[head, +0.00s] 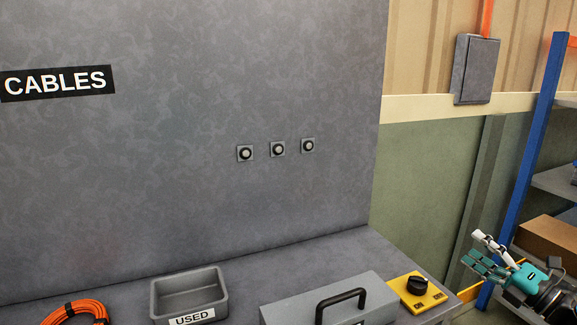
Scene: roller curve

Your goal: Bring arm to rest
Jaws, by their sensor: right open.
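My right gripper (472,249) shows at the lower right of the head view, teal and black with pale finger parts. Its fingers are open and point left. Nothing shows between them. In the picture it lies to the right of the grey bench (345,248), in front of the shelf rack; its exact distance from either is hard to tell. The rest of the right arm is cut off by the right edge. My left gripper is not in view.
On the bench are an orange cable coil (75,312), a grey bin (188,292) labelled USED, a grey case (330,300) with a black handle and a yellow box (418,291) with a black knob. A blue-post rack (535,140) stands at right.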

